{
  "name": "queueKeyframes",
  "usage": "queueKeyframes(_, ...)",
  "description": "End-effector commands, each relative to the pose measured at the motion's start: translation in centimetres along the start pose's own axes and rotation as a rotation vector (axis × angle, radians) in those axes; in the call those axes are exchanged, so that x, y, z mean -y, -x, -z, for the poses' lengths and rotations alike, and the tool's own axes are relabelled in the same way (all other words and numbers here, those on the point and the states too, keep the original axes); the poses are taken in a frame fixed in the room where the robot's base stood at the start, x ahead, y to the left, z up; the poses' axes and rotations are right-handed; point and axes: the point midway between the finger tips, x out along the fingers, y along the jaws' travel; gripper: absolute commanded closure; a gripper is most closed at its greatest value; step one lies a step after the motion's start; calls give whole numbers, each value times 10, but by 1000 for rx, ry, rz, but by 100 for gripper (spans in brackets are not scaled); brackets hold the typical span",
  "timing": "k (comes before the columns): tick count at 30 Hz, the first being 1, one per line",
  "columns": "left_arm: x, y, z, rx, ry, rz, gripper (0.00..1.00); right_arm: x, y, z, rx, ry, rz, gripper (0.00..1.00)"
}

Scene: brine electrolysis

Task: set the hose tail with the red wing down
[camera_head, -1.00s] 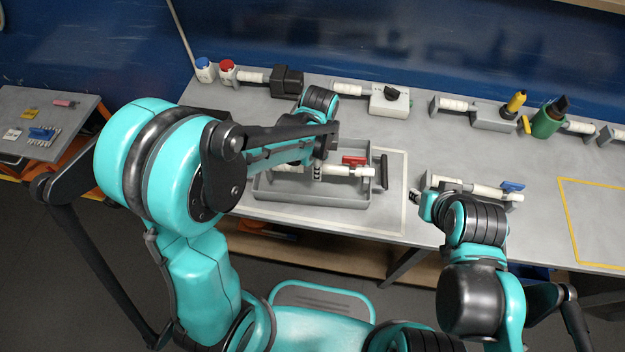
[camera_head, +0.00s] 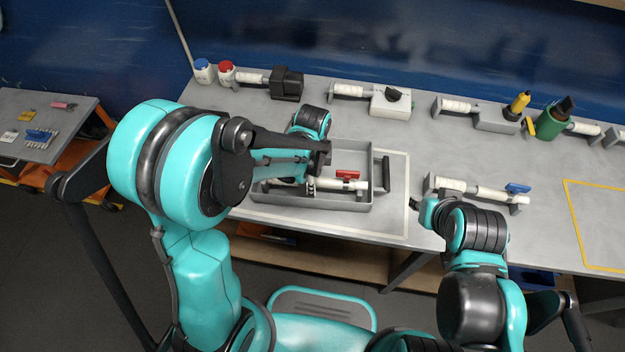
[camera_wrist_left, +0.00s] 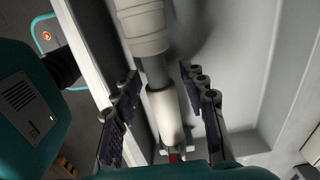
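The hose tail (camera_head: 350,184) with the red wing (camera_head: 347,174) is white and lies low inside the grey tray (camera_head: 340,206), within its walls. My left gripper (camera_head: 318,172) is over the tray at the tail's left part. In the left wrist view, its two fingers (camera_wrist_left: 160,90) stand apart on either side of the tail's white and grey body (camera_wrist_left: 165,115), with gaps visible. A little of the red wing (camera_wrist_left: 175,157) shows at the bottom there. My right gripper (camera_head: 420,203) is beside the tray's right side; its fingers are too small and hidden to judge.
A second hose tail with a blue wing (camera_head: 517,188) sits on a holder right of the tray. The tray's black handle (camera_head: 385,174) stands on its right. Blue and red capped bottles (camera_head: 203,71), fittings and a green cup (camera_head: 548,122) line the back. The yellow-outlined area is clear.

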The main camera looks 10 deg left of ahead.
Motion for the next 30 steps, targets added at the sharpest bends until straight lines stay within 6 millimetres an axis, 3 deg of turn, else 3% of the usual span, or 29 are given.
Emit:
queueKeyframes(11, 0, 7, 0, 0, 0, 0, 54, 0, 5, 4, 0, 0, 0, 68)
queueKeyframes(24, 0, 97, 0, 0, 0, 0, 54, 0, 32, 23, 0, 0, 0, 68)
queueKeyframes(30, 0, 120, 0, 0, 0, 0, 54, 0, 38, 27, 0, 0, 0, 68)
